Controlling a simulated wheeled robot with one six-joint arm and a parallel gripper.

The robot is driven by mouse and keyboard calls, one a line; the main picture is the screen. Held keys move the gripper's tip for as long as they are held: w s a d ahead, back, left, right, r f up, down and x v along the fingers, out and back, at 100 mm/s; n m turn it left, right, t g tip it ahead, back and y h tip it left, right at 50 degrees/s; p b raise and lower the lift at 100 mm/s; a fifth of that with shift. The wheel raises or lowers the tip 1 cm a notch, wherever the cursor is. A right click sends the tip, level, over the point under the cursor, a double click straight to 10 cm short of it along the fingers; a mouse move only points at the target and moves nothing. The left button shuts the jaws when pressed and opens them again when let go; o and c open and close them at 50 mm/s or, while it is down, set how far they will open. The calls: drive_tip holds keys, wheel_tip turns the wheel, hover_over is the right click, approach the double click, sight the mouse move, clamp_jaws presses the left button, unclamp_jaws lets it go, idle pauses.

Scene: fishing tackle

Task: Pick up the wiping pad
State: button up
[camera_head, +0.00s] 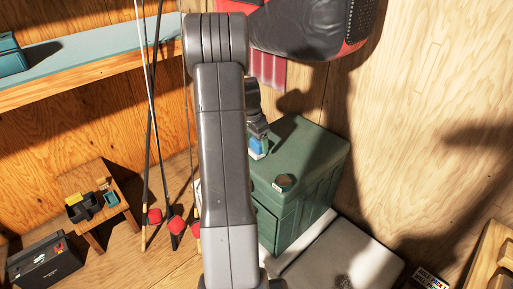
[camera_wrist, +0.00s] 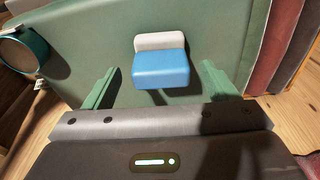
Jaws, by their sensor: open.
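The wiping pad (camera_wrist: 160,68) is a small block with a blue part and a pale grey-white part. It lies on the green top of a cabinet (camera_wrist: 85,25). In the head view the blue pad (camera_head: 257,149) shows at the cabinet's (camera_head: 318,152) back left, partly hidden by my arm and gripper. My gripper (camera_wrist: 160,85) is open in the wrist view, with one green finger on each side of the pad and apart from it. In the head view my gripper (camera_head: 257,128) is just above the pad. I cannot tell the exact height gap.
A round tin or roll (camera_head: 283,182) sits on the cabinet top; it is at the left of the wrist view (camera_wrist: 22,50). Fishing rods (camera_head: 152,120) lean left of my arm. A small wooden stool (camera_head: 92,190) and black box (camera_head: 45,262) stand left. A red-black item (camera_head: 310,28) hangs above.

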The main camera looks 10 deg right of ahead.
sight(256, 141)
drive_tip(key=shift+w+d+f, duration=0.1)
drive_tip(key=shift+d+f, duration=0.05)
drive_tip(key=shift+f, duration=0.55)
drive_tip(key=c, duration=1.1)
wheel_tip(256, 141, up, 10)
drive_tip(key=shift+r+b, duration=0.1)
drive_tip(key=shift+b, duration=0.45)
drive_tip(key=o, duration=0.4)
drive_tip(key=shift+c, duration=1.3)
